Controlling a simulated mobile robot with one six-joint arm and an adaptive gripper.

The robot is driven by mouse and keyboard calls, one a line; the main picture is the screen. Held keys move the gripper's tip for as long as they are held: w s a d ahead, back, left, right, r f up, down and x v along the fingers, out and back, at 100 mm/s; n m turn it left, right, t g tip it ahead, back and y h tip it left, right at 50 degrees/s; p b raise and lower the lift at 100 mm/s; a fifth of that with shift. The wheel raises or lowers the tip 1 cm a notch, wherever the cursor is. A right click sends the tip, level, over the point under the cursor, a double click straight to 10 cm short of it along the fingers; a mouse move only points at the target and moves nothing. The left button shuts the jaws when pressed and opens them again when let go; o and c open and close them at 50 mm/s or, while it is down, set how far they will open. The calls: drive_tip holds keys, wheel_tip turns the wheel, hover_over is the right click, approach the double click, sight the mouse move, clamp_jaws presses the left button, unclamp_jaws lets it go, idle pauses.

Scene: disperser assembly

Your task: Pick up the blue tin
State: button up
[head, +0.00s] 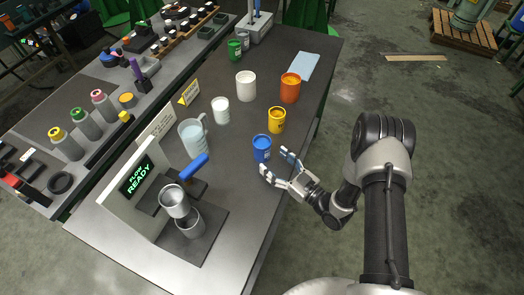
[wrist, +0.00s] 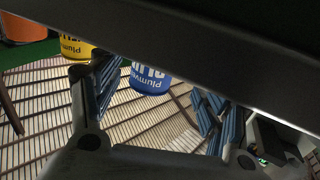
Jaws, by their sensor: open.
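The blue tin (head: 262,149) stands upright near the right edge of the grey table in the head view. In the wrist view the blue tin (wrist: 148,79) shows its lower part with pale lettering, beyond and between my fingers; its top is hidden by a dark part across the picture. My gripper (head: 279,164) is open and empty, close beside the tin on its lower right side. In the wrist view my gripper (wrist: 160,102) has its two blue-padded fingers spread wide. I cannot tell whether a finger touches the tin.
A yellow tin (head: 277,120) stands just behind the blue one, with an orange tin (head: 290,88) and a white tin (head: 246,86) farther back. A clear jug (head: 193,137) and a dispenser (head: 152,195) stand to the left. The table front right of the dispenser is clear.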

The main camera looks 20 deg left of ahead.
sight(268, 153)
drive_tip(key=shift+w+b+x, duration=0.25)
drive_tip(key=shift+b+x, duration=0.45)
drive_tip(key=shift+x, duration=2.05)
drive_tip(key=shift+d+r, duration=0.1)
drive_tip(key=shift+d, duration=0.05)
drive_tip(key=c, duration=1.2)
drive_tip(key=shift+c, duration=0.6)
drive_tip(key=shift+r, duration=0.15)
